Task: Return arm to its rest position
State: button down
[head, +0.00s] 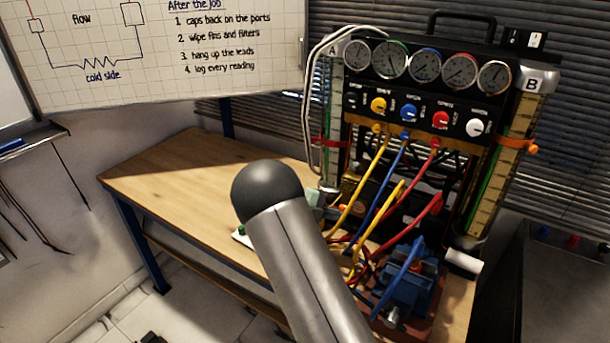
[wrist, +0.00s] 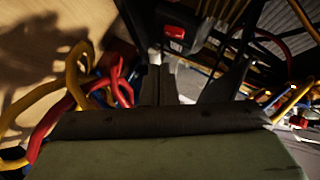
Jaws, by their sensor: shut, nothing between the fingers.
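My arm (head: 300,260) rises from the bottom of the head view as a grey tube with a dark rounded joint, over the wooden bench. It hides my gripper in that view. In the wrist view my gripper (wrist: 185,82) shows as dark fingers beyond a pale green body. It is shut and empty. Yellow hoses (wrist: 78,65) and red hoses (wrist: 120,80) lie left of the fingers in that view. How far the fingers are from them I cannot tell.
The gauge rig (head: 425,100) stands at the back of the wooden bench (head: 170,175), with yellow, blue and red hoses hanging in front. A blue machine (head: 405,275) sits at the right front. The left part of the bench is clear. A whiteboard (head: 140,50) hangs behind.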

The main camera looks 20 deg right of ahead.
jog(key=w+a+r+n+t+y, duration=0.2)
jog(key=w+r+n+t+y, duration=0.4)
jog(key=r+n+t, duration=0.4)
jog(key=s+a+r+n+t+y, duration=0.1)
jog(key=s+a+r+n+y, duration=0.2)
jog(key=s+a+n+y, duration=0.75)
jog(key=s+f+n+g+h, duration=0.2)
jog(key=s+f+n+g, duration=0.3)
jog(key=s, duration=0.9)
jog(key=s+n+g+h, duration=0.1)
jog(key=s+n+g, duration=0.45)
jog(key=s, duration=0.95)
notch_tip(320, 180, down, 15)
jog(key=n+t+b, duration=0.1)
jog(key=b, duration=1.3)
jog(key=shift+w+n, duration=0.2)
jog(key=shift+n, duration=0.1)
